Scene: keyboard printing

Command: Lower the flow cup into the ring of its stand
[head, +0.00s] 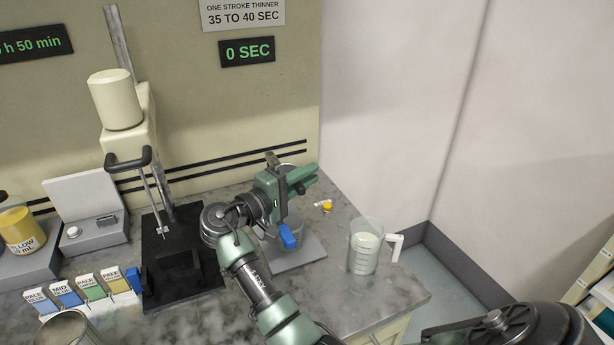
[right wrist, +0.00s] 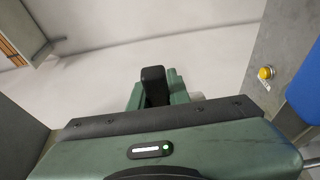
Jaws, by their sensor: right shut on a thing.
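My right gripper (head: 281,192) is over the counter, above a grey stand base (head: 300,254), with its dark fingers turned partly away from the head camera. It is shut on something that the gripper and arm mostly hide. I cannot make out the flow cup's outline or the stand's ring clearly, nor whether they touch. A blue part (head: 287,237) shows just below the gripper, over the base. In the right wrist view a blue part (right wrist: 305,90) fills the right edge, and the gripper body covers the lower middle. My left gripper is out of view.
A clear measuring jug (head: 364,252) stands right of the stand near the counter edge. A yellow button (head: 327,206) lies behind it. A black-based press (head: 180,262) stands to the left. Colour cards (head: 95,291) and a metal can (head: 67,330) are at the front left.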

